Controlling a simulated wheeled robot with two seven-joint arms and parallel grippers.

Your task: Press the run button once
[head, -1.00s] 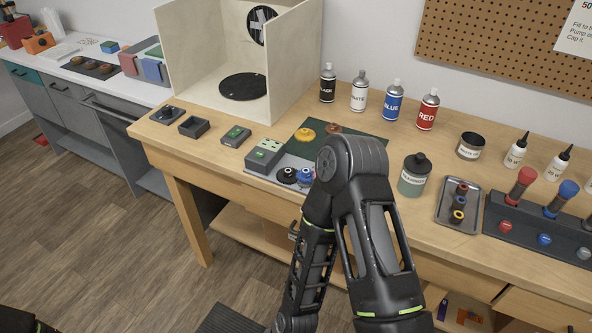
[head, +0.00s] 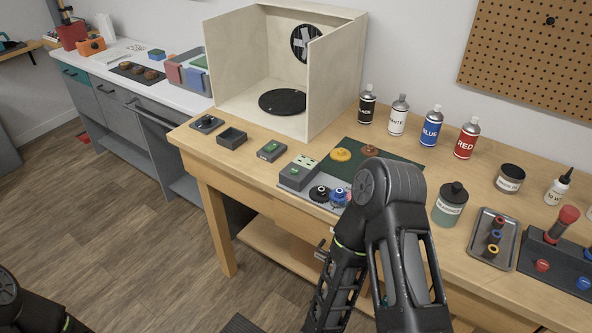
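A small grey box with a green button (head: 271,150) sits near the front edge of the workbench. A larger grey box with a green panel (head: 299,172) stands to its right. A flat dark device with a round top (head: 207,123) lies at the bench's left corner. I cannot read labels on them, so I cannot tell which carries the run button. My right arm rises in front of the bench at centre right and covers part of it; its gripper is not visible. Only part of my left arm shows at the bottom left, without its gripper.
A wooden booth (head: 237,66) with a black turntable (head: 283,102) stands behind the boxes. Spray cans, including a red can (head: 466,139), and a metal tray (head: 479,255) are to the right.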

